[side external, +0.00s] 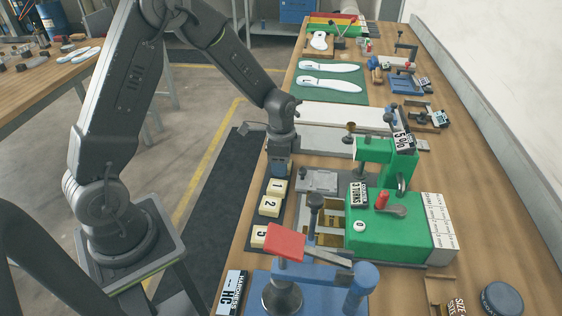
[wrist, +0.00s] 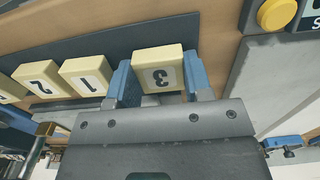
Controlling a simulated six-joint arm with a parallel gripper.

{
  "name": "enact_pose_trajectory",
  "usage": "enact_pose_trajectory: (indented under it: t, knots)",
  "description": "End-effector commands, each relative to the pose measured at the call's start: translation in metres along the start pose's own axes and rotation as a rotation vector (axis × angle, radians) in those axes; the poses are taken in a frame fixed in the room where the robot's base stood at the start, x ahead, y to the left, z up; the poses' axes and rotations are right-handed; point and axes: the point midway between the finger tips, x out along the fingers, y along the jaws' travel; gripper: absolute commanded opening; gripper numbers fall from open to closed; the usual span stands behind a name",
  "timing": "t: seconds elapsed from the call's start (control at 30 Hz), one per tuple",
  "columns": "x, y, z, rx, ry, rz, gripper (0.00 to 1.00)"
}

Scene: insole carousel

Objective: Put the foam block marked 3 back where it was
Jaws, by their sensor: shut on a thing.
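The cream foam block marked 3 (wrist: 160,69) sits between the two blue fingers of my gripper (wrist: 160,80), which is shut on it. In the wrist view it is at the end of the row, to the right of block 1 (wrist: 86,75) and block 2 (wrist: 42,76). A dark tray (wrist: 105,48) lies behind and under this row. In the side view my gripper (side external: 281,167) is over the far end of the tray, just beyond block 1 (side external: 275,186). Block 3 is hidden there. I cannot tell whether it touches the tray.
Block 2 (side external: 269,206) and block 5 (side external: 264,236) are in the tray, with a gap between them. A green press (side external: 385,225) and a grey plate (side external: 318,181) stand to the right. A blue fixture with a red pad (side external: 285,243) is in front.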

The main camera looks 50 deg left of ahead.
Motion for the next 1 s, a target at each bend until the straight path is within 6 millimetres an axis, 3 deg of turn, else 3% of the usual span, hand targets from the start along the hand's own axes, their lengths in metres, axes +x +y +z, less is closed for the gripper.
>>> enact_pose_trajectory:
  t: [0.3, 0.33, 0.6, 0.87, 1.0]
  knots:
    - [0.003, 0.000, 0.000, 0.000, -0.001, 0.001, 0.21]
    - [0.003, 0.000, 0.000, 0.000, -0.001, 0.001, 0.47]
    - [0.003, 0.000, 0.000, 0.000, 0.000, 0.001, 0.72]
    - [0.001, 0.000, 0.000, 0.000, 0.000, -0.001, 0.72]
    - [-0.013, -0.001, 0.000, 0.000, 0.002, -0.003, 0.72]
